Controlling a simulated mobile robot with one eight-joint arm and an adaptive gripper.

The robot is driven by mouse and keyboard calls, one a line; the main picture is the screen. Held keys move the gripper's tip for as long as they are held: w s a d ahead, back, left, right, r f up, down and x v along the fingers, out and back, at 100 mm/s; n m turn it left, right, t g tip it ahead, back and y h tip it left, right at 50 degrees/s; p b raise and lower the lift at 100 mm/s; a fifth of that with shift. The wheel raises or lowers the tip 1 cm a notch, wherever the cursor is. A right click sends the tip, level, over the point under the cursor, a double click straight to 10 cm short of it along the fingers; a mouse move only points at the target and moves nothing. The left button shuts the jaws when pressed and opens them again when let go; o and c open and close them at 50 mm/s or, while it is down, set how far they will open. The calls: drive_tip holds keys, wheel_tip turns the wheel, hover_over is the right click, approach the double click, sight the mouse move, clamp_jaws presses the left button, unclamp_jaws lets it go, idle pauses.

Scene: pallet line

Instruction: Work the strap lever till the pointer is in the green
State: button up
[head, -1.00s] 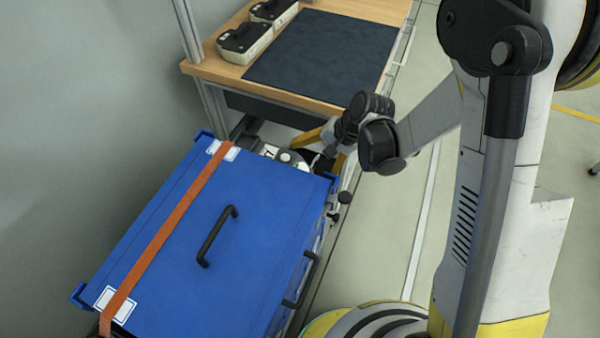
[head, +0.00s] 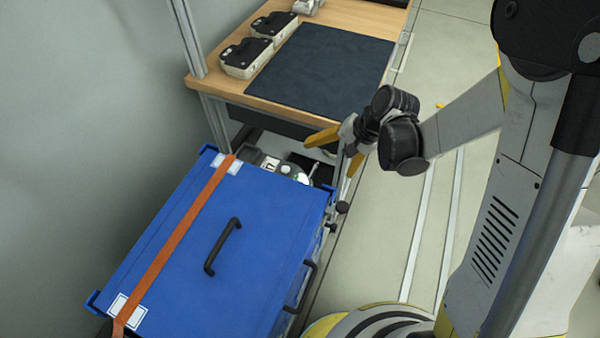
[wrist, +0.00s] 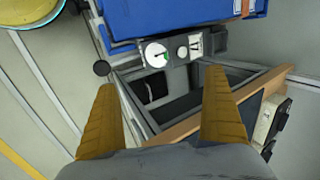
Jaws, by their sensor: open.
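The strap unit, a grey block with a white round dial (wrist: 155,53), a small round knob (wrist: 182,52) and a white marked plate (wrist: 195,45), sits at the blue crate's end. The dial shows a dark pointer and a bit of green; I cannot tell exactly where the pointer lies. In the head view the unit (head: 290,170) shows beyond the crate (head: 190,260), which an orange strap (head: 180,235) crosses. A black ball knob (wrist: 100,68) shows left of the dial; I cannot tell whether it is the lever's. My gripper (wrist: 163,88) is open and empty, its yellow fingers apart from the unit.
A wooden bench (head: 240,88) with a dark mat (head: 325,65) and black-and-white cases (head: 247,58) stands behind the unit. A metal post (head: 187,40) rises at its left corner.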

drive_tip(key=s+d+r+n+t+h, duration=0.1)
drive_tip(key=s+d+r, duration=0.15)
drive_tip(key=r, duration=0.35)
drive_tip(key=s+d+r+t+h, duration=0.1)
drive_tip(key=s+d+r, duration=0.1)
drive_tip(key=d+r, duration=0.35)
drive_tip(key=s+d+r+n+t+h, duration=0.3)
drive_tip(key=s+d+r, duration=0.3)
drive_tip(key=s+r, duration=0.2)
drive_tip(key=shift+s+r, duration=0.15)
drive_tip(key=shift+s, duration=1.1)
drive_tip(key=shift+c, duration=0.3)
